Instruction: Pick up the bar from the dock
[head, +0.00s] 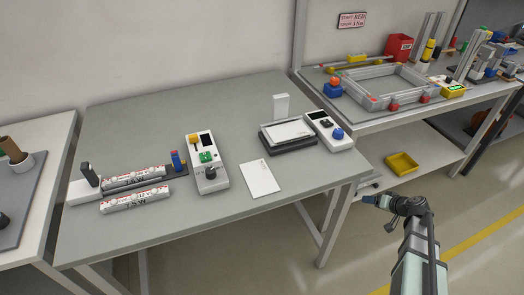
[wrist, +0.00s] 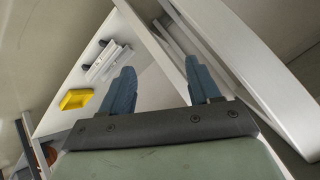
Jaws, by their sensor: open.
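Two white bars with red and dark markings lie at the left of the grey table in the head view. The rear bar (head: 133,178) lies along a dark, low dock (head: 176,172) with a white end block (head: 84,191) and an upright dark handle. The front bar (head: 135,202) lies on the table just in front of it. My gripper (head: 368,200) is off the table's right end, far from both bars. In the wrist view its two blue fingers (wrist: 160,85) are apart with nothing between them. The bars are not seen in the wrist view.
A control box (head: 207,165) with a yellow switch and green buttons stands right of the bars. A white card (head: 259,178), a tray-like device (head: 288,135) and another control box (head: 328,130) lie further right. A yellow bin (head: 402,163) sits on the neighbouring bench's lower shelf.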

